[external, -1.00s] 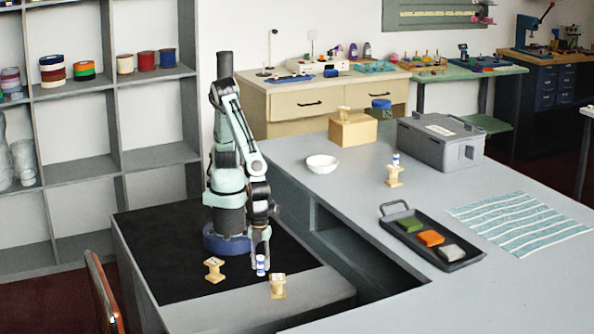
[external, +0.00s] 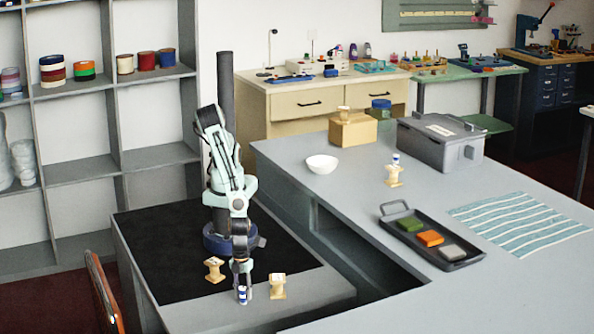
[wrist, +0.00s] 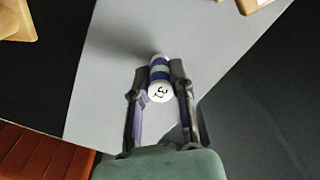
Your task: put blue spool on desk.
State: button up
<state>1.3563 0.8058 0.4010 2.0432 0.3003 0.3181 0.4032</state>
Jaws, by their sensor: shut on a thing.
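The blue spool (external: 243,297) is a small white cylinder with blue bands. My gripper (external: 243,288) is shut on it near the front of the grey ledge, between two wooden stands. In the wrist view the spool (wrist: 160,74) sits between the fingertips (wrist: 160,78), with a number on its near white end. I cannot tell whether it touches the ledge. The grey desk (external: 340,215) extends to the right. A similar blue-and-white spool (external: 396,160) stands upright on a wooden stand on the desk.
Wooden stands (external: 214,270) and (external: 278,287) flank my gripper. The desk holds a white bowl (external: 321,164), a black tray (external: 447,256) with coloured blocks, a grey case (external: 440,140) and a striped cloth (external: 520,228). A gap separates ledge and desk; the desk's front is clear.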

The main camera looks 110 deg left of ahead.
aim_at(243, 287)
jog(key=shift+f, duration=0.1)
jog(key=o, duration=0.8)
jog(key=shift+c, duration=0.2)
notch_tip(243, 287, up, 12)
jog(key=shift+f, duration=0.25)
jog(key=shift+r, duration=0.4)
